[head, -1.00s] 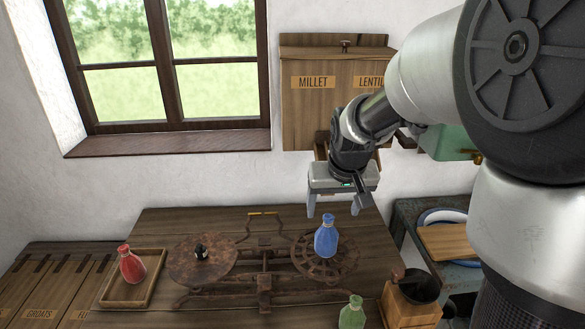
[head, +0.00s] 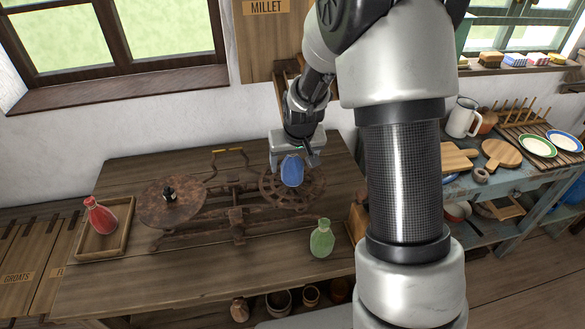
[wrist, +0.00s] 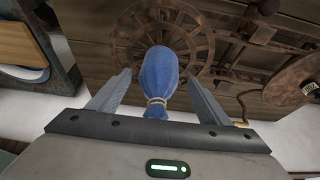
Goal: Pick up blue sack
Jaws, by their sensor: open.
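The blue sack (head: 292,173) stands on the right pan (head: 310,190) of a rusty balance scale. In the wrist view the sack (wrist: 160,72) shows from above, with its yellow tie toward my gripper. My gripper (head: 295,166) is over the sack, pointing down. In the wrist view its two open fingers (wrist: 158,82) lie on either side of the sack, with gaps visible on both sides. The neck of the sack is hidden by the gripper in the head view.
The left pan (head: 160,208) holds a small dark weight (head: 169,193). A green sack (head: 322,239) stands in front of the scale. A plank wall bin (head: 258,40) hangs behind.

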